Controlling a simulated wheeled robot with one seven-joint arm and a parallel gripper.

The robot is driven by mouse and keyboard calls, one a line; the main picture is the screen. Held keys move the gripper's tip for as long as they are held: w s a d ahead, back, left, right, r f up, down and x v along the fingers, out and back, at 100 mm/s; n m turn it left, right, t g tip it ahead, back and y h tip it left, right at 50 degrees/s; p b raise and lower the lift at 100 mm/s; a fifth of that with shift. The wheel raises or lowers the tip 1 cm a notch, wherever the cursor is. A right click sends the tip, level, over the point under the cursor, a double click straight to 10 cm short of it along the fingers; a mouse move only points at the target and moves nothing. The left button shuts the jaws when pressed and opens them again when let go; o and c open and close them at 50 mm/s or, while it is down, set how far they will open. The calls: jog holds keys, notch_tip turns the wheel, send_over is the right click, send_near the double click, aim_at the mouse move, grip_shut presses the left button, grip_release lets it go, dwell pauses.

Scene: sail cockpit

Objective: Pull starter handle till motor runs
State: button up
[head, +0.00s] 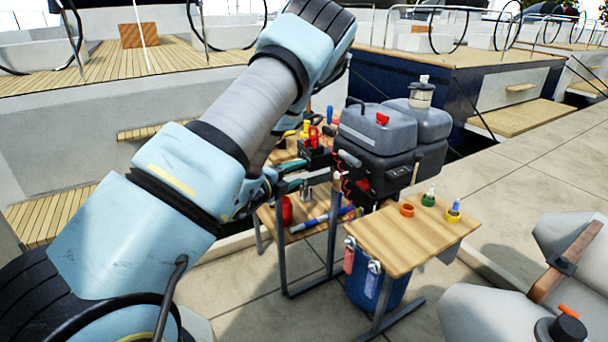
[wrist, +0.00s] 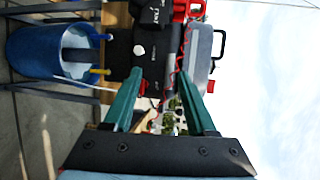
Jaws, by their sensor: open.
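The motor (head: 381,176) is a dark boxy unit behind the wooden table, with grey jug-like parts on top. It fills the upper middle of the wrist view (wrist: 125,42), turned sideways. A grey rounded grip (head: 349,158) sticks out from its left side; I cannot tell whether this is the starter handle. A red coiled cord (wrist: 181,62) hangs along the motor in the wrist view. My gripper (head: 302,174) is left of the motor, with its green fingers apart. In the wrist view my gripper (wrist: 163,72) points at the motor with nothing clearly held between the fingers.
A small wooden table (head: 390,238) stands in front of the motor, with orange, green and yellow items. A blue bucket (head: 376,292) stands beneath; a lower bench holds tools. A grey jug part with a red cap (head: 377,128) tops the motor.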

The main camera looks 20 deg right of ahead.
jog(key=b+v, duration=0.1)
jog(key=v, duration=0.5)
jog(key=shift+s+a, duration=0.2)
jog(key=shift+a, duration=0.1)
